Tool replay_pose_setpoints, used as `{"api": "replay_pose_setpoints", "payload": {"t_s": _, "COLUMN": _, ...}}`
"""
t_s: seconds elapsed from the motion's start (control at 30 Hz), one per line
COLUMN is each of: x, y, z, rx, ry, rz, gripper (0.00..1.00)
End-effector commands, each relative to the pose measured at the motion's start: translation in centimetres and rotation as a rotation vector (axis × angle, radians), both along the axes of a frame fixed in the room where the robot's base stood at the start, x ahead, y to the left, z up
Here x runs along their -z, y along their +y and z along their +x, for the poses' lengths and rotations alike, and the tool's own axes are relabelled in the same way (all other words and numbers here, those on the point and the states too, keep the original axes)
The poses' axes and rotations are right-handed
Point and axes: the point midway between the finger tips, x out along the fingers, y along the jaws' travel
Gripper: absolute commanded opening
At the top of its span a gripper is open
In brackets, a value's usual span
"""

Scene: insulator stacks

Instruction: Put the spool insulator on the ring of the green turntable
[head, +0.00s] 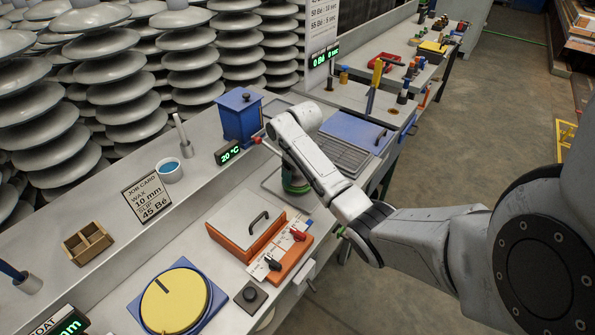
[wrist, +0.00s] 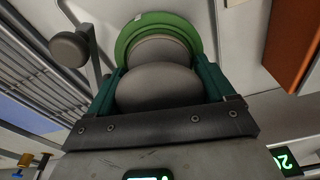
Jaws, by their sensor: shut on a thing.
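The grey spool insulator (wrist: 158,88) is between the dark green fingers of my gripper (wrist: 160,72) in the wrist view, and the gripper is shut on it. Its two rounded grey flanges show one behind the other. The green turntable (wrist: 128,38) lies right behind the spool, its rim showing around the far flange. I cannot tell whether the spool touches the ring, which is hidden behind it. In the head view a bit of green turntable (head: 296,187) shows below my arm's end, which hides the spool.
A grey knob on a rod (wrist: 70,48) stands left of the turntable in the wrist view. In the head view, an orange box with a handle (head: 245,232), a blue canister (head: 240,118) and a slotted grey tray (head: 342,154) stand near. A temperature display (head: 229,153) is to the left.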

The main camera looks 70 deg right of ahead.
Motion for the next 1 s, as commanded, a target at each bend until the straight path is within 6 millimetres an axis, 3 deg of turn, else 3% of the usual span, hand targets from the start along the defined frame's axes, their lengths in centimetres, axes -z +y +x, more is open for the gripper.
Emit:
{"api": "replay_pose_setpoints", "payload": {"t_s": 0.43, "x": 1.6, "y": 0.2, "z": -0.1, "rx": 0.000, "ry": 0.003, "rz": 0.003, "gripper": 0.35}}
{"api": "replay_pose_setpoints", "payload": {"t_s": 0.47, "x": 1.7, "y": 0.3, "z": -0.1, "rx": 0.000, "ry": 0.004, "rz": 0.005, "gripper": 0.84}}
{"api": "replay_pose_setpoints", "payload": {"t_s": 0.63, "x": 1.8, "y": 0.4, "z": -0.1, "rx": -0.002, "ry": 0.003, "rz": 0.007, "gripper": 1.00}}
{"api": "replay_pose_setpoints", "payload": {"t_s": 1.0, "x": 1.8, "y": 0.6, "z": 0.1, "rx": -0.007, "ry": 0.002, "rz": 0.009, "gripper": 1.00}}
